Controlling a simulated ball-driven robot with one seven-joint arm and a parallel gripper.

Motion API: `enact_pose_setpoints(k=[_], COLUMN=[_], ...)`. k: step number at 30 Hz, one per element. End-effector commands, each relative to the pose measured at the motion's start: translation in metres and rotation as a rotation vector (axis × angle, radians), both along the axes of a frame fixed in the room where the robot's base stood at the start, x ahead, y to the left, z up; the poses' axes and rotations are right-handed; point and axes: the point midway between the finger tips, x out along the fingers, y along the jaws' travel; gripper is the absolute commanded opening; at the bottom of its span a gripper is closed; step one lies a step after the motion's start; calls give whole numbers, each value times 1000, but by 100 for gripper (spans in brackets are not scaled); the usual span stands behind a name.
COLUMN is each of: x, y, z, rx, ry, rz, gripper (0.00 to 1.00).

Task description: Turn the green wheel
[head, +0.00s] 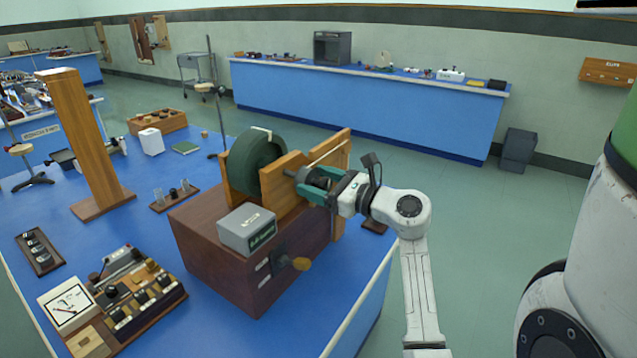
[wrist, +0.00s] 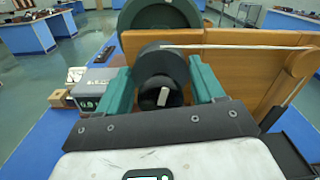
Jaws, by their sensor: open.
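The green wheel (head: 257,160) stands upright between wooden supports on top of a dark brown wooden box (head: 215,262). In the wrist view the green wheel (wrist: 160,14) shows at the top, beyond a wooden board. My gripper (head: 308,184) is at the right side of the wheel's stand. In the wrist view my gripper (wrist: 165,85) is open, with its teal fingers on either side of a dark round knob (wrist: 160,88) with a light mark. I cannot tell whether the fingers touch the knob. The gripper partly hides the knob in the head view.
A metered panel (head: 112,300) and a tall wooden post (head: 85,140) stand left on the blue bench. Floor right of the bench is clear.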

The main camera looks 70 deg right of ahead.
Motion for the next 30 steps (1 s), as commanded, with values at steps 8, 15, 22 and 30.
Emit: enact_pose_setpoints(k=[8,15,22,30], x=[-16,-61,-94,-106], y=[3,14,22,25], z=[-2,-3,-2,0], rx=[1,0,-1,1], ry=[-1,-1,0,0], rz=[-2,-4,-2,0], gripper=[68,68,68,68])
